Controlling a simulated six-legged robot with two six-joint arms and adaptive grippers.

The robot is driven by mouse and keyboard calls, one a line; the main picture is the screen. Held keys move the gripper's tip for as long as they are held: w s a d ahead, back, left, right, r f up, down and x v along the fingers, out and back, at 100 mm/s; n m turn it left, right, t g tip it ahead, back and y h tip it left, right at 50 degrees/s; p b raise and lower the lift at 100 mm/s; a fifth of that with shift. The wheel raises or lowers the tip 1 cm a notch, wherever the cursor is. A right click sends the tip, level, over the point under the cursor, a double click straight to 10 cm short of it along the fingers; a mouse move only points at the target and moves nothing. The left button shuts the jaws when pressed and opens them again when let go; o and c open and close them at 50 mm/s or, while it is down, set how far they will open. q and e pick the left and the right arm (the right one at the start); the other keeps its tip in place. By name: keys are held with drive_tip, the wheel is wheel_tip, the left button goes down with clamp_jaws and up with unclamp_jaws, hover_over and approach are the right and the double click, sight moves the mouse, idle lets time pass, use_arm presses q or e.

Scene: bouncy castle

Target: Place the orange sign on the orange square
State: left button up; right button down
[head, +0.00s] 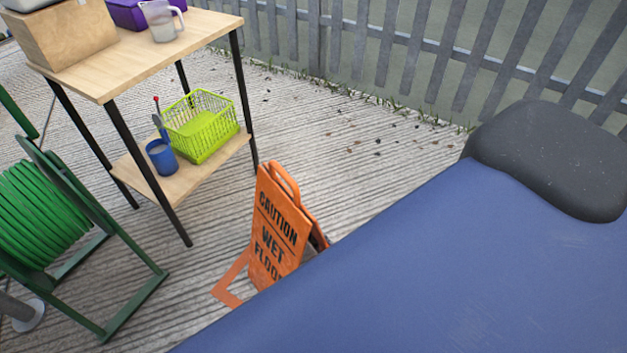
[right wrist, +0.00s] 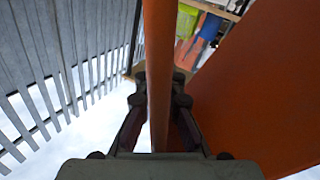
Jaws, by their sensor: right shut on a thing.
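The orange sign (head: 277,232), a folding "CAUTION WET FLOOR" board with a loop handle on top, stands roughly upright in the middle of the head view. In the right wrist view, my right gripper (right wrist: 159,92) is shut on a narrow orange bar of the sign (right wrist: 255,85), whose wide panel fills the right side. Neither gripper shows in the head view.
A wooden shelf table (head: 170,50) stands behind on the left, with a green basket (head: 202,125) and blue mug (head: 161,156) on its lower shelf. A green hose reel (head: 45,215) is at the left. A grey fence (head: 400,40) runs behind. Decking between is clear.

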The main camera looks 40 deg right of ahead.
drive_tip(key=shift+w+f+b, duration=0.1)
drive_tip(key=shift+f+b, duration=0.45)
drive_tip(key=shift+f, duration=0.25)
drive_tip(key=shift+r, duration=0.1)
drive_tip(key=c, duration=1.5)
unclamp_jaws()
drive_tip(key=shift+s, duration=0.2)
drive_tip(key=s+p, duration=0.2)
drive_tip(key=s, duration=1)
drive_tip(key=shift+p, duration=0.3)
drive_tip(key=shift+w, duration=0.1)
